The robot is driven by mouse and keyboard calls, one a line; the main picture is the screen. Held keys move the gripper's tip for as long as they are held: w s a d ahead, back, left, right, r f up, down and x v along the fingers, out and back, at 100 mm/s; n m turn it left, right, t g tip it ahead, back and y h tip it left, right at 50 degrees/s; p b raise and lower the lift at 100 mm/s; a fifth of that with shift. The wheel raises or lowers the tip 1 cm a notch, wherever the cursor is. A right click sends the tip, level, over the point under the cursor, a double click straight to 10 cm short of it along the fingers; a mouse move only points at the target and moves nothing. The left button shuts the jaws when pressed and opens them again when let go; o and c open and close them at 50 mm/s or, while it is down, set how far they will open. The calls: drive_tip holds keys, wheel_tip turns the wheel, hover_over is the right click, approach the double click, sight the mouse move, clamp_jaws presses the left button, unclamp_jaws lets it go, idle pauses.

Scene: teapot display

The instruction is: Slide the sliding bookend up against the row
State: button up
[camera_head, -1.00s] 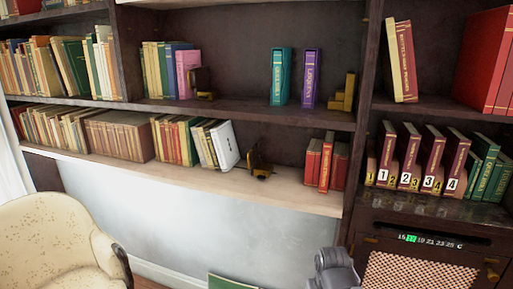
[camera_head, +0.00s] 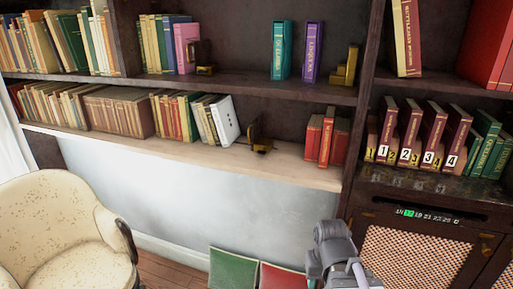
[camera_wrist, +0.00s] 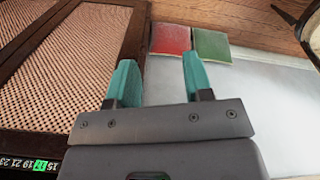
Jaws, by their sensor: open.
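A dark bookend with a brass-coloured base (camera_head: 260,138) stands on the lower shelf, just right of a leaning white book (camera_head: 226,120) that ends a row of books (camera_head: 190,118). Another dark bookend (camera_head: 203,58) stands on the upper shelf against a pink book (camera_head: 186,46). A stepped brass bookend (camera_head: 347,66) stands at the upper shelf's right end. I cannot tell from looks alone which one slides. My gripper (camera_wrist: 159,75) is open and empty, its teal fingers apart, above the floor and away from the shelves. The wrist view shows no bookend.
The lower shelf (camera_head: 285,163) is bare between the bookend and several red books (camera_head: 325,138). Numbered volumes (camera_head: 408,140) stand to the right above a lattice-door cabinet (camera_head: 420,262). A cream armchair (camera_head: 60,235) is at left.

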drive_tip(key=shift+c, duration=0.3)
drive_tip(key=shift+a+r, duration=0.1)
drive_tip(key=shift+a, duration=0.25)
drive_tip(key=shift+c, duration=0.7)
drive_tip(key=n+t+h+p, duration=0.25)
drive_tip(key=n+t, duration=1.55)
drive_tip(key=n, duration=1.7)
approach(249, 135)
drive_tip(key=shift+m, duration=0.3)
drive_tip(key=w, duration=0.3)
drive_tip(key=w+d, duration=0.1)
drive_tip(key=w, duration=0.6)
drive_tip(key=shift+w+d+p, duration=0.15)
drive_tip(key=shift+w+p, duration=0.15)
clamp_jaws()
